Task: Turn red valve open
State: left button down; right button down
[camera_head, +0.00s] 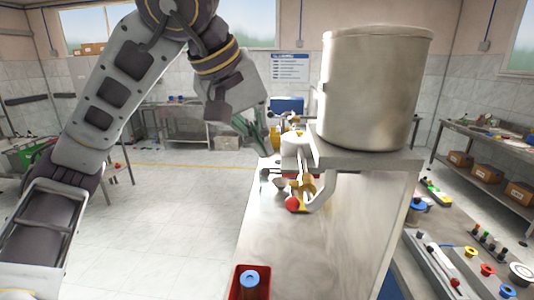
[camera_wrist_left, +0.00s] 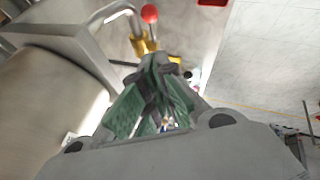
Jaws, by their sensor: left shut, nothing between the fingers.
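The red valve shows as a red ball knob (camera_head: 292,203) beside brass-coloured fittings (camera_head: 302,187), low on the front side of the steel tank's stand. In the left wrist view the red knob (camera_wrist_left: 149,13) is at the top, with the brass part (camera_wrist_left: 143,45) just below it. My left gripper (camera_head: 258,140) has green fingers and hangs behind and above the knob, left of the tank. It is shut and empty, apart from the knob. In the left wrist view its fingertips (camera_wrist_left: 158,64) point up towards the brass part. My right gripper is not in view.
A large steel tank (camera_head: 370,90) stands on a metal shelf right of the valve. A red bin (camera_head: 240,288) with a blue-capped item (camera_head: 250,280) sits at the near edge of the bench (camera_head: 275,240). A panel of coloured buttons (camera_head: 471,253) is at right. Open floor lies at left.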

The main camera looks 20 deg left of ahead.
pick_arm(q)
jog(key=shift+v, duration=1.15)
jog(key=shift+s+f, duration=0.1)
